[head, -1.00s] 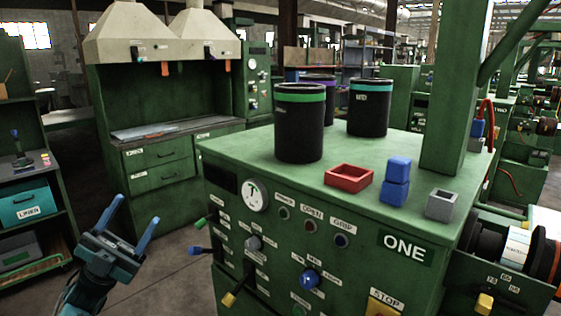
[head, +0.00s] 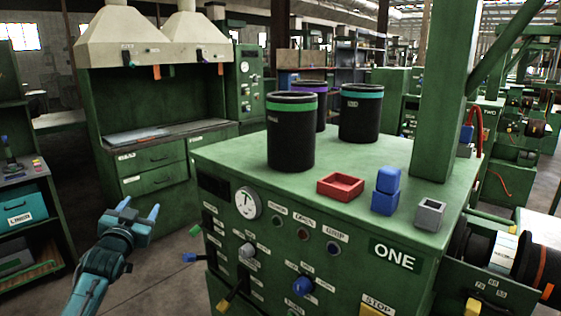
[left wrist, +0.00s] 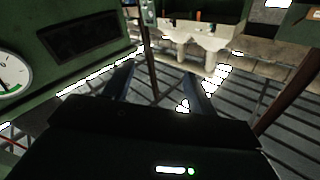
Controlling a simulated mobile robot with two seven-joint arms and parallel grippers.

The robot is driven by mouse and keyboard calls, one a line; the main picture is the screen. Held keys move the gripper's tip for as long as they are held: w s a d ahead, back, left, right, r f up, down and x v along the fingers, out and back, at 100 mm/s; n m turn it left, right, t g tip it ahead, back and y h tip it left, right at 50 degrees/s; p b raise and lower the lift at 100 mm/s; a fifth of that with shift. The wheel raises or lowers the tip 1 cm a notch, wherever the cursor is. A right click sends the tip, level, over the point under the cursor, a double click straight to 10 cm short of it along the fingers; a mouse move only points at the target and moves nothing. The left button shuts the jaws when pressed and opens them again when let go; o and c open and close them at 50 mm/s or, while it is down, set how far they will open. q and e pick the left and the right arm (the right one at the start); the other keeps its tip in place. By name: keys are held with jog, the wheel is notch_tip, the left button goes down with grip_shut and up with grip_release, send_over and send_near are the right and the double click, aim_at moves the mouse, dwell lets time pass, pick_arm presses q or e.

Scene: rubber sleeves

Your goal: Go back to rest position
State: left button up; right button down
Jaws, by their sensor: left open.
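My left gripper (head: 139,211) is at the lower left in the head view, in the aisle left of the green machine marked ONE (head: 330,260). Its two blue fingers are apart with nothing between them. In the left wrist view the fingers (left wrist: 158,85) also stand apart and empty, with floor beyond them. My right gripper is not in view. On the machine top stand black sleeves with a green band (head: 291,135), a purple band (head: 312,88) and a teal band (head: 361,115).
A red tray (head: 340,187), stacked blue blocks (head: 385,192) and a grey open box (head: 430,214) sit on the machine top. Levers (head: 228,300) stick out of its front. A hooded green bench (head: 160,165) stands behind, and a shelf with a teal bin (head: 20,207) at left.

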pick_arm(q)
jog(key=s+d+f+g+h, duration=0.1)
jog(key=s+d+f+g, duration=0.1)
jog(key=s+d+f, duration=0.4)
jog(key=s+d+f+m+g+h, duration=0.1)
jog(key=s+f, duration=0.4)
jog(key=f, duration=0.4)
jog(key=s+d+f+g+h, duration=0.1)
jog(key=s+d+f+g, duration=0.1)
jog(key=s+d+f, duration=0.4)
jog(key=s+d+f+g, duration=0.1)
jog(key=s+d+f, duration=0.1)
jog(key=s, duration=0.5)
jog(key=s+d+f+g+h, duration=0.1)
jog(key=s+d+f, duration=0.2)
jog(key=s, duration=0.5)
jog(key=s+d+f+n+g, duration=0.1)
jog(key=s+d+f, duration=0.1)
jog(key=s, duration=0.5)
jog(key=shift+s+d+f+h, duration=0.3)
jog(key=shift+s+f+h, duration=0.1)
jog(key=shift+f, duration=0.1)
